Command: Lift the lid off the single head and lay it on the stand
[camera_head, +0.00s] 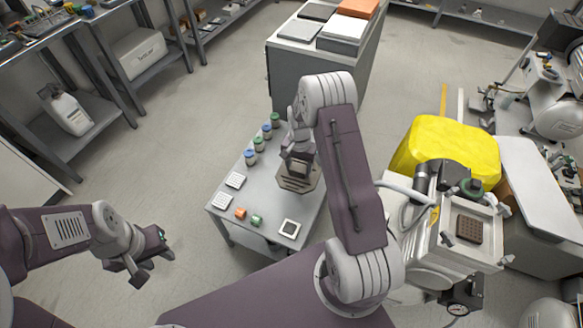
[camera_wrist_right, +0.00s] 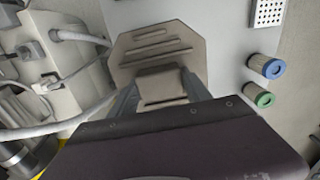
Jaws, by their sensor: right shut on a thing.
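The lid (camera_head: 297,184) is a grey-beige plate with cut corners and raised ribs. It is over the right part of the grey stand (camera_head: 232,208); I cannot tell whether it touches the top. My right gripper (camera_head: 298,163) is above the lid, shut on its block-shaped handle. The wrist view shows the lid (camera_wrist_right: 150,42) with the handle (camera_wrist_right: 160,86) between the fingers. The head (camera_head: 490,222), at right on the compressor, is an open pale housing with a brown gridded block (camera_head: 468,229) inside. My left gripper (camera_head: 151,265) is open and empty, left of the stand.
Several blue- and green-capped jars (camera_head: 258,143) line the stand's far left edge. White gridded trays (camera_head: 235,181), an orange piece (camera_head: 240,213), a green piece (camera_head: 257,220) and a white square frame (camera_head: 289,228) lie nearer. A yellow-covered unit (camera_head: 450,142) and a hose (camera_head: 405,188) are right of my arm.

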